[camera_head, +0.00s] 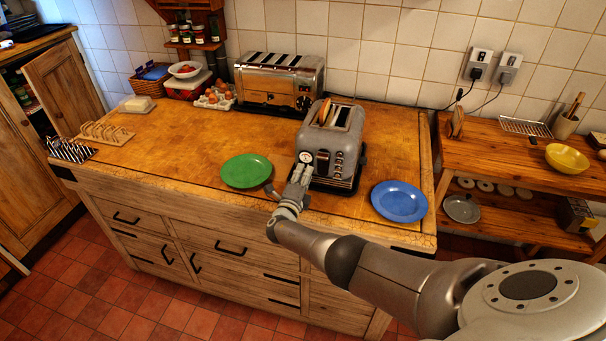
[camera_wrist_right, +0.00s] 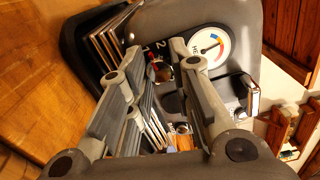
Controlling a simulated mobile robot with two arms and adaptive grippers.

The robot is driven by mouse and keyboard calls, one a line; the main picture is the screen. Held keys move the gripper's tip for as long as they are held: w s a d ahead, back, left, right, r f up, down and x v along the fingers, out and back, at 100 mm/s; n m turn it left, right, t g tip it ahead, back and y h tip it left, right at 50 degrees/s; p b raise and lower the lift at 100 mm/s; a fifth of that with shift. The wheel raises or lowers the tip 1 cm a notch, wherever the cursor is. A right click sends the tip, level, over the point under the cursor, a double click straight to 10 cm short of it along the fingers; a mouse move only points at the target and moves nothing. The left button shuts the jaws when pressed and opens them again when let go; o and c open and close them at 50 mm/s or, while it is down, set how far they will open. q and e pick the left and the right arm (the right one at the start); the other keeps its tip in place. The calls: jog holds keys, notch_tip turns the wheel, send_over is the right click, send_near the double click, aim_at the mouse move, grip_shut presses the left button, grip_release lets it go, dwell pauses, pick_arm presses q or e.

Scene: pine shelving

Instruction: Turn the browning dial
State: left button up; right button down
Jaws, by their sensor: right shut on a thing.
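A grey toaster (camera_head: 345,138) stands on a dark base near the front of the wooden worktop. A slice of bread (camera_head: 325,111) sticks up from its slot. My right gripper (camera_head: 303,170) is at the toaster's front, by its left side. In the right wrist view its two fingers (camera_wrist_right: 157,58) are shut on the browning dial (camera_wrist_right: 162,70), which shows between them with numbers around it. The dial is mostly hidden by the fingers. A round white gauge (camera_wrist_right: 209,47) with a coloured scale sits beside it; it also shows in the head view (camera_head: 305,157). My left gripper is not in view.
A green plate (camera_head: 246,171) lies left of the toaster and a blue plate (camera_head: 399,201) right of it. A larger chrome toaster (camera_head: 279,82) stands behind. A side shelf with a yellow bowl (camera_head: 567,158) is at right. The worktop's left middle is clear.

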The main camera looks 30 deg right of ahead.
jog(key=shift+n, duration=0.6)
jog(key=c, duration=1.3)
grip_release()
jog(key=shift+o, duration=0.2)
jog(key=shift+s+a+f, duration=0.15)
jog(key=shift+s+a, duration=0.15)
jog(key=shift+a, duration=0.15)
jog(key=v, duration=1.1)
